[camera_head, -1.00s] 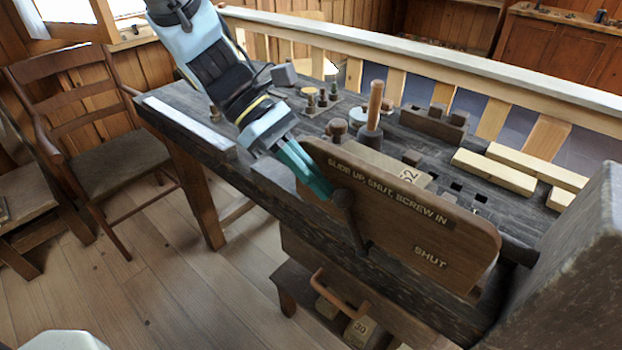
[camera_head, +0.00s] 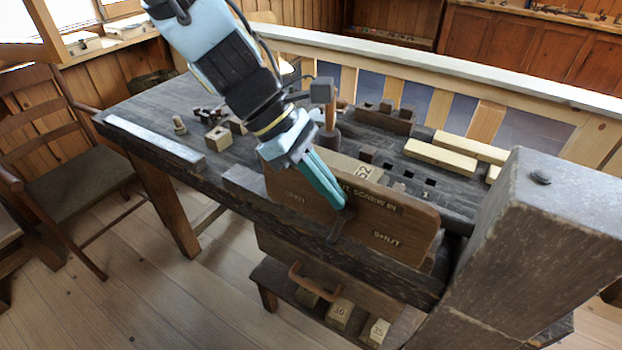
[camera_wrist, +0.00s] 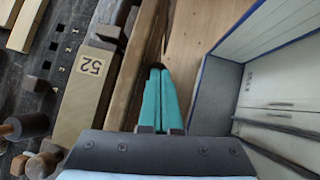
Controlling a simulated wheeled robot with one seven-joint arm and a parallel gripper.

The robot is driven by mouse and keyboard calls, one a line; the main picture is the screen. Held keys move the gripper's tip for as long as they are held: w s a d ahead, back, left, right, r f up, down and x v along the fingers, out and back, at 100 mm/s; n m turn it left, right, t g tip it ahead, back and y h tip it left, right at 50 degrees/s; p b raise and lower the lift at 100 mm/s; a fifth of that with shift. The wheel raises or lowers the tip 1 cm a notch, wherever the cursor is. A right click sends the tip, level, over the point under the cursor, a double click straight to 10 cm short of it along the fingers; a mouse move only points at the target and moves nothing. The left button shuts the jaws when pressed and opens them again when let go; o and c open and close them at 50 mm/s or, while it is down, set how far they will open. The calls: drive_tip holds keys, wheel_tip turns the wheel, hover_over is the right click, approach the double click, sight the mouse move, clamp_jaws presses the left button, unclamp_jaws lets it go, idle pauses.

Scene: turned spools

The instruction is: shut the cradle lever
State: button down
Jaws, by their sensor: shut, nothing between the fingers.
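The cradle lever (camera_head: 338,226) is a short dark bar on the front of the brown cradle board (camera_head: 410,222). Its lower end sits low on the board and its upper part leans right, to the side of the SHUT label (camera_head: 386,238). A faint label shows on the left side of the board. My gripper (camera_head: 343,207) has its teal fingers closed together with nothing between them. The fingertips are at the lever's upper end and hide part of it; contact looks likely. In the wrist view the shut fingers (camera_wrist: 159,100) lie beside the board's edge (camera_wrist: 133,75); I cannot make out the lever there.
A block marked 52 (camera_head: 362,172) lies behind the board, with a mallet-like tool (camera_head: 328,110) near it. Pale wood bars (camera_head: 440,156) lie on the bench. A large grey post (camera_head: 520,240) stands at the right. Below, a shelf holds numbered blocks (camera_head: 340,313).

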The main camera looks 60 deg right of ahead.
drive_tip(key=shift+s+f, duration=0.2)
drive_tip(key=shift+s, duration=0.9)
drive_tip(key=shift+s+f, duration=0.15)
drive_tip(key=shift+s, duration=0.95)
drive_tip(key=shift+r, duration=0.1)
